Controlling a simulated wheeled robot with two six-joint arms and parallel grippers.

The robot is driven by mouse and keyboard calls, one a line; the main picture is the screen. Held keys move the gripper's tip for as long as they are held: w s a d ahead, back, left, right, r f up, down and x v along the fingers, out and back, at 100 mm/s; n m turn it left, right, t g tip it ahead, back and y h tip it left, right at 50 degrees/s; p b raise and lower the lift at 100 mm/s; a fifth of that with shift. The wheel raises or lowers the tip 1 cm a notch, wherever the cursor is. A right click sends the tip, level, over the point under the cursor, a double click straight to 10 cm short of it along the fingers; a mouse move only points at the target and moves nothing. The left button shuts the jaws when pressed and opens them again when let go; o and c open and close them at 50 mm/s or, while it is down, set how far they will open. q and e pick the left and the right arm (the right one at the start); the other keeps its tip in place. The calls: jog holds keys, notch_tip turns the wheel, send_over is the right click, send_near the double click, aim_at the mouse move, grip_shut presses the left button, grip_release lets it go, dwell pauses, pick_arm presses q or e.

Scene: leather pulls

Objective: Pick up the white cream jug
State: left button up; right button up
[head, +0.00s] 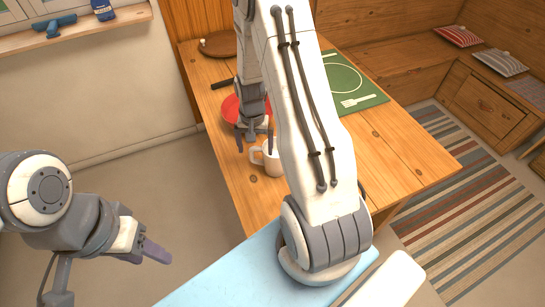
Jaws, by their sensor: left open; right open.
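My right arm hides the jug's right part. My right gripper (255,142) is open, its fingers pointing down, just above and behind the jug in the picture; I cannot tell whether they touch it. Nothing shows between its fingers. My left gripper (152,250) is open at the lower left, away from the table and apart from the jug.
A red dish (231,108) lies behind my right gripper, with a dark handle (222,84) beyond it. A round wooden board (217,45) lies at the far left corner. A green placemat (355,90) lies to the right. The table's right front part is clear.

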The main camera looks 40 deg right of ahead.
jog(key=f, duration=0.4)
jog(key=shift+d+f+p, duration=0.15)
jog(key=shift+d+p, duration=0.1)
jog(key=shift+p, duration=0.05)
jog(key=shift+c, duration=0.3)
jog(key=c, duration=1.5)
grip_shut()
jog(key=shift+r, duration=0.25)
